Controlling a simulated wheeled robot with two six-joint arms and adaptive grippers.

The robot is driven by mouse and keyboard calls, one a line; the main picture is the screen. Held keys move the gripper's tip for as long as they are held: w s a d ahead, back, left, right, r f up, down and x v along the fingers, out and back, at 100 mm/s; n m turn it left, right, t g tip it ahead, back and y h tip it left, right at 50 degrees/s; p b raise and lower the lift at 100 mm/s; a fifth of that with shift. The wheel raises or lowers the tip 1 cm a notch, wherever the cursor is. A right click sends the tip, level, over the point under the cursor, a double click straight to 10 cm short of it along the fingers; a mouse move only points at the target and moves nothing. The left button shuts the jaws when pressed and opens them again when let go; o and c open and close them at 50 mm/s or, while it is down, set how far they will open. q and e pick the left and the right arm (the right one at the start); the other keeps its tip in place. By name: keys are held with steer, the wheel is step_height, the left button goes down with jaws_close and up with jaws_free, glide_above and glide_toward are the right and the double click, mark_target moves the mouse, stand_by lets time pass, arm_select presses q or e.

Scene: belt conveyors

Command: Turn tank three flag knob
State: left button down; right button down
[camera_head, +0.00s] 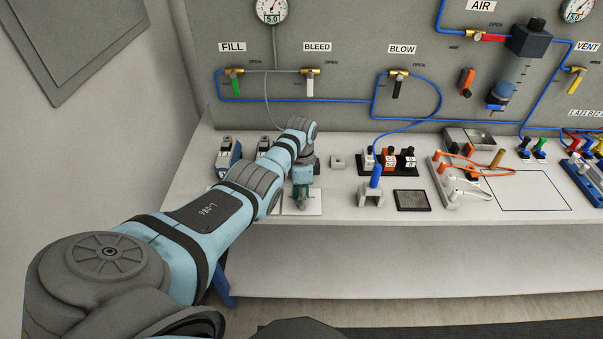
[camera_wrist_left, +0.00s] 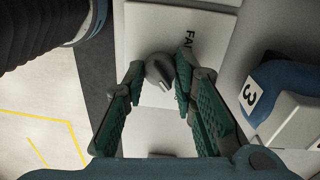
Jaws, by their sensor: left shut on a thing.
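The grey flag knob (camera_wrist_left: 160,72) sits on a white plate (camera_wrist_left: 205,40) with partly hidden black lettering in the left wrist view. My left gripper (camera_wrist_left: 158,76) is shut on the knob, one green padded finger on either side of it. In the head view my left gripper (camera_head: 302,198) points down at the white plate (camera_head: 316,206) near the table's front edge, and it hides the knob there. A blue and white tank unit marked 3 (camera_wrist_left: 275,95) stands to the right of the gripper in the wrist view. My right gripper is not in view.
Behind my arm stand blue and white units (camera_head: 228,155). The back panel (camera_head: 340,60) carries valves and blue tubing.

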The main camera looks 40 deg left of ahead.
arm_select(q)
steer(key=shift+w, duration=0.1)
stand_by(0.3)
steer(key=c, duration=1.3)
jaws_free()
step_height(320, 180, up, 12)
steer(key=shift+w+a, duration=0.25)
steer(key=shift+a, duration=0.05)
